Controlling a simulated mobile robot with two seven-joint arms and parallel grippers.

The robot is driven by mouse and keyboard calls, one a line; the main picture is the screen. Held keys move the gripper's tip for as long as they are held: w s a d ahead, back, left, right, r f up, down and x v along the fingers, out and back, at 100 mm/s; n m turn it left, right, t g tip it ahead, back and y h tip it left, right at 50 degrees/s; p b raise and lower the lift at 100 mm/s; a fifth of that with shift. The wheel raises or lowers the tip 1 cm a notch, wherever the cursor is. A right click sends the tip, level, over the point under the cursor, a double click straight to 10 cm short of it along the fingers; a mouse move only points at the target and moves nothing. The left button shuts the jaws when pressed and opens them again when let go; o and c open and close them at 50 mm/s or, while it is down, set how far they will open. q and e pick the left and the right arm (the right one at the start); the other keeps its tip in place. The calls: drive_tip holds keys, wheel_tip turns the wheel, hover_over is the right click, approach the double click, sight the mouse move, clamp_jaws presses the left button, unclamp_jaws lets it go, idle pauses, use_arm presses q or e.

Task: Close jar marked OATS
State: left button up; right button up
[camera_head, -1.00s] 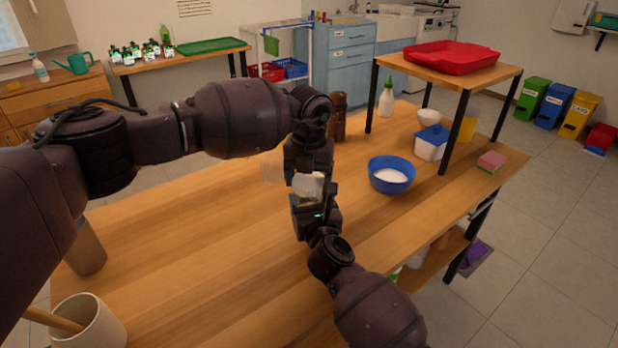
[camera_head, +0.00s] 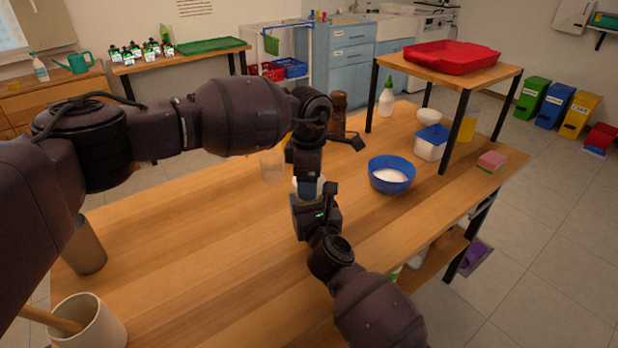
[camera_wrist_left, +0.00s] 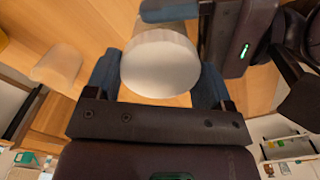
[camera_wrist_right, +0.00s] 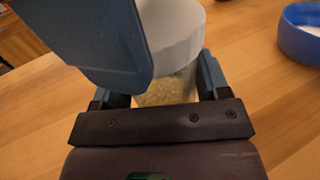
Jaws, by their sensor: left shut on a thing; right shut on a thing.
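The jar (camera_wrist_right: 168,88) is clear with pale, grainy contents, and stands upright over the wooden table. Its white lid (camera_wrist_right: 178,35) sits at the jar's mouth; I cannot tell how tightly. The lid also shows from above in the left wrist view (camera_wrist_left: 160,68). No OATS label is visible. My left gripper (camera_head: 308,186) points down from above, its blue fingers shut on the lid's sides (camera_wrist_left: 158,80). My right gripper (camera_head: 312,208) is shut on the jar body below the lid, with fingers on both sides (camera_wrist_right: 163,88). In the head view, the grippers hide most of the jar.
A clear container (camera_head: 272,166) stands just left of the jar. A blue bowl (camera_head: 391,174) with white contents stands to the right. A brown mill (camera_head: 338,113) is behind. A metal cup (camera_head: 84,247) and a cream pot (camera_head: 88,325) are front left. The table between is clear.

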use_arm(q)
drive_tip(key=m, duration=0.6)
drive_tip(key=shift+m, duration=0.4)
drive_tip(key=o, duration=1)
drive_tip(key=shift+r, duration=0.1)
wheel_tip(320, 180, up, 12)
use_arm(e)
drive_tip(key=o, duration=1.8)
